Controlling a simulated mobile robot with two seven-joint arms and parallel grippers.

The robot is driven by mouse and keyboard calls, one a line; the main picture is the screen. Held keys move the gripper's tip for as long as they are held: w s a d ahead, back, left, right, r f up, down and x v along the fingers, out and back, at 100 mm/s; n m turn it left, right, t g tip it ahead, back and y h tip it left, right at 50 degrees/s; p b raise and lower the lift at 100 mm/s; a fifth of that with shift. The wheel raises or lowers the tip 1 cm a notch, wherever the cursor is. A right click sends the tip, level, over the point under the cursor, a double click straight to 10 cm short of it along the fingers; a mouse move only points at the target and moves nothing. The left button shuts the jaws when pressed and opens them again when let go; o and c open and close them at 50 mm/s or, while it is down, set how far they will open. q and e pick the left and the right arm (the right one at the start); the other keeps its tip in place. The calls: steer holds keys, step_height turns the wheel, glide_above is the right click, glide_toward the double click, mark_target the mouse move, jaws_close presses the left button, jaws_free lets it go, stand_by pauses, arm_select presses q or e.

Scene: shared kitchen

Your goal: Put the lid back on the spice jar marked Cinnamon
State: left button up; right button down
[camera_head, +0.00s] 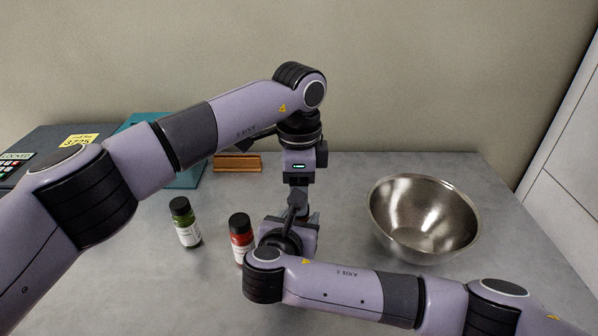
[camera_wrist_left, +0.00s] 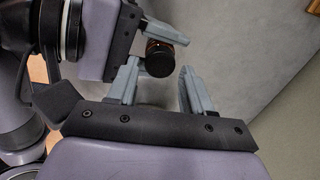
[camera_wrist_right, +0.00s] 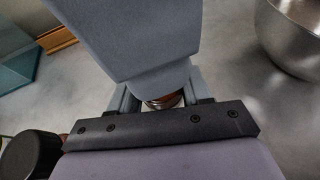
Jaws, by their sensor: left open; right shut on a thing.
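A jar with orange-brown contents (camera_wrist_left: 152,45) is held in my right gripper (camera_wrist_right: 163,98). Its label cannot be read in these views. A black round lid (camera_wrist_left: 160,64) is at the jar's end in the left wrist view and looks in line with it. I cannot tell how firmly it is seated. My left gripper (camera_head: 297,208) points down from above, open, with its fingers on either side of the lid and a gap at the right finger. In the head view the arms hide the held jar. A brown part of it (camera_wrist_right: 165,102) shows in the right wrist view.
A green jar (camera_head: 187,228) and a red jar (camera_head: 241,240), both black-lidded, stand left of the grippers. A steel bowl (camera_head: 424,218) stands at the right. A wooden rack (camera_head: 237,164), a teal object (camera_head: 190,178) and a dark box with a yellow note (camera_head: 78,140) are behind.

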arm_select(q)
steer(key=shift+f, duration=0.85)
steer(key=shift+c, duration=0.3)
steer(key=c, duration=0.8)
steer(key=shift+m, duration=1.6)
steer(key=shift+c, duration=0.2)
steer(key=o, duration=1.2)
steer(key=shift+c, duration=0.2)
